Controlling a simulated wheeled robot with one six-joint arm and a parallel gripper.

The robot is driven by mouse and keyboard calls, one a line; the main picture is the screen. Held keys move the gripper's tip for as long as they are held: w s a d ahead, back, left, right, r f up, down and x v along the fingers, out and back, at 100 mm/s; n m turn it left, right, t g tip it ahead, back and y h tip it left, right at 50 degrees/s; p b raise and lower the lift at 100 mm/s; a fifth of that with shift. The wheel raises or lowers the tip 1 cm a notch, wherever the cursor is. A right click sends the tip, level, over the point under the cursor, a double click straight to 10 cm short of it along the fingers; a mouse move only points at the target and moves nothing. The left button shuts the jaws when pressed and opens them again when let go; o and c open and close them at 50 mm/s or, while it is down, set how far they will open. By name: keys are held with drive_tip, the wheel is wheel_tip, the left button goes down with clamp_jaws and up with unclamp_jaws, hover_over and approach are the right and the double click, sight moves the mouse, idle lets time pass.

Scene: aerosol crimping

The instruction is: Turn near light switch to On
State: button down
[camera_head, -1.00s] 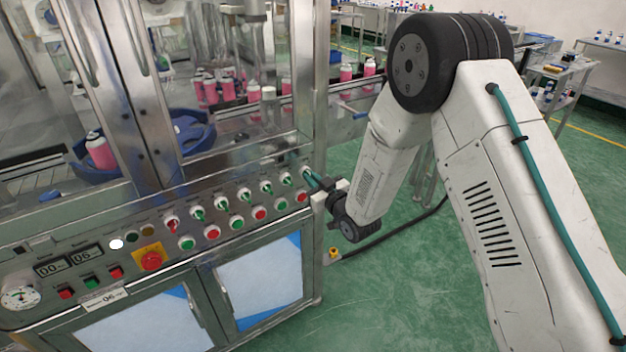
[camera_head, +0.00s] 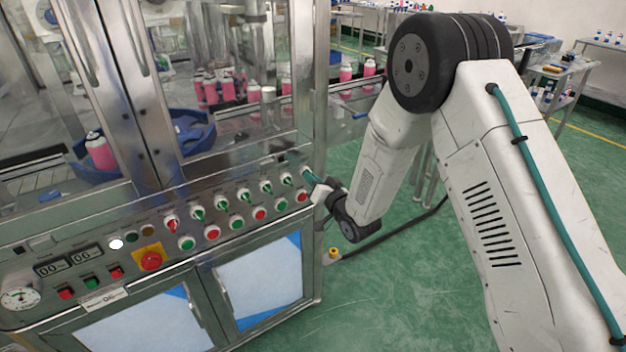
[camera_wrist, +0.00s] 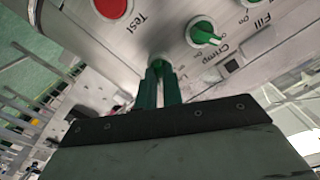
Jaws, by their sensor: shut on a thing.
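My gripper (camera_head: 310,176) is at the right end of the upper row of rotary switches on the machine's control panel (camera_head: 130,275). In the wrist view its two dark green fingers (camera_wrist: 160,80) are shut on the end switch (camera_wrist: 159,63), a small knob mostly hidden between them. Its label and pointer direction cannot be read. A neighbouring green switch (camera_wrist: 204,33) is free, beside the labels Crimp and Fill. It also shows in the head view (camera_head: 287,180). No label naming a light is readable.
A red button (camera_wrist: 112,6) by the label Test lies close to the fingers. More green switches, a red switch (camera_head: 171,225) and a red emergency stop (camera_head: 150,261) on yellow line the panel. Green floor (camera_head: 400,290) is clear at the right.

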idle(0.4)
drive_tip(key=c, duration=1.5)
unclamp_jaws()
drive_tip(key=shift+c, duration=0.2)
drive_tip(key=v, duration=0.7)
drive_tip(key=shift+s+d, duration=0.25)
drive_tip(key=shift+s, duration=0.05)
